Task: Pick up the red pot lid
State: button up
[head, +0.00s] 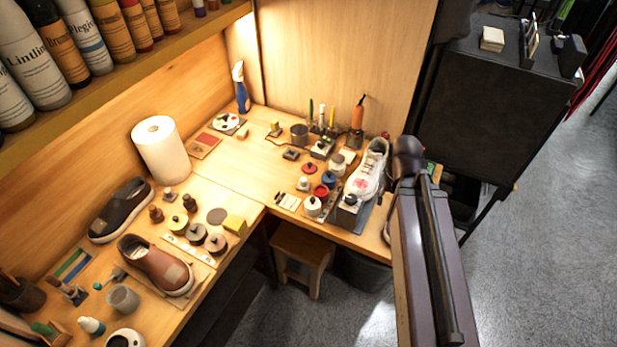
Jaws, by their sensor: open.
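A small red lid with a dark knob (310,168) lies on the wooden workbench, left of the white sneaker. Just below it stands a small pot with red contents (321,190), which looks open. The lid appears to lie flat on the bench, apart from this pot. My arm comes up along the right side of the view, right of the sneaker. My gripper cannot be made out; the arm's end is hidden or out of view.
A white sneaker (369,168) stands close right of the pots. A blue-lidded pot (328,178) and a white pot (313,206) crowd near the lid. Bottles and tools stand behind. A paper towel roll (161,150) and brown shoes (155,264) are on the left bench. A stool (302,252) stands below.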

aim_at(310, 167)
jog(key=z, duration=0.4)
jog(key=k, duration=0.15)
jog(key=u, duration=0.95)
jog(key=i, duration=0.65)
jog(key=z, duration=0.6)
